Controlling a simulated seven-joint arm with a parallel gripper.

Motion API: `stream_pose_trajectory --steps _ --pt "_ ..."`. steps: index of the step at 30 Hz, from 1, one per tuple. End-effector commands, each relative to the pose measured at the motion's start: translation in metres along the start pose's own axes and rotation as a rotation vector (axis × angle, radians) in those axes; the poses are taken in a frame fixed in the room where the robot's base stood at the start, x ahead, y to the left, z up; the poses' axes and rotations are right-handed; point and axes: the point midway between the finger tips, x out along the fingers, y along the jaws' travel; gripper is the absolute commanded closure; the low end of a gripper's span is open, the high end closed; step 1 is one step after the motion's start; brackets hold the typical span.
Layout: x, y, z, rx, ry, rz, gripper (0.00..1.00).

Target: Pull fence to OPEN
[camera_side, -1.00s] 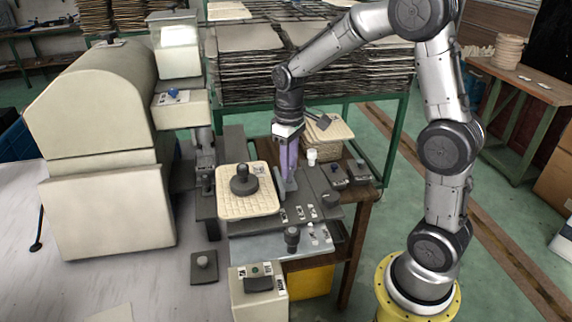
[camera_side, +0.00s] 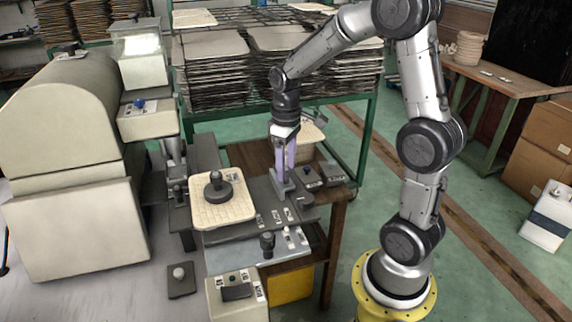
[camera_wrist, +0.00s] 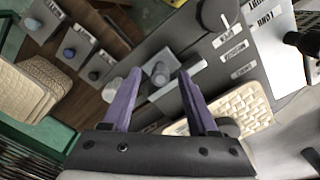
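My gripper (camera_side: 285,168) points down over the dark grey panel (camera_side: 262,212), with its two purple fingers apart. In the wrist view, my gripper (camera_wrist: 159,73) is open. A small grey knob (camera_wrist: 160,72) shows between its fingertips. A light grey bar, which looks like the fence (camera_wrist: 186,76), lies slantwise beside the knob, partly behind the right finger. In the side view the grey fence piece (camera_side: 280,186) stands just below the fingertips. I cannot tell whether the fingers touch it. White labels (camera_wrist: 236,48) lie along the panel; their words are too small to read surely.
A cream woven tray (camera_side: 222,211) with a dark knob (camera_side: 217,187) sits left of the fence. Small button boxes (camera_side: 328,173) stand to the right. A black knob (camera_side: 267,243) stands in front. A large cream machine (camera_side: 75,180) fills the left.

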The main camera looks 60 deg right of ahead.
Motion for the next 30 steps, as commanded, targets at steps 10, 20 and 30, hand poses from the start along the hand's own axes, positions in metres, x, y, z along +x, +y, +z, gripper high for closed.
stream_pose_trajectory --steps 10,20,30 --pt "-0.016 0.0 -0.001 0.0 0.003 0.0 0.41" --pt "-0.086 0.0 -0.001 0.0 0.006 0.002 0.41" --pt "-0.133 0.0 -0.001 0.0 0.001 0.0 0.41"
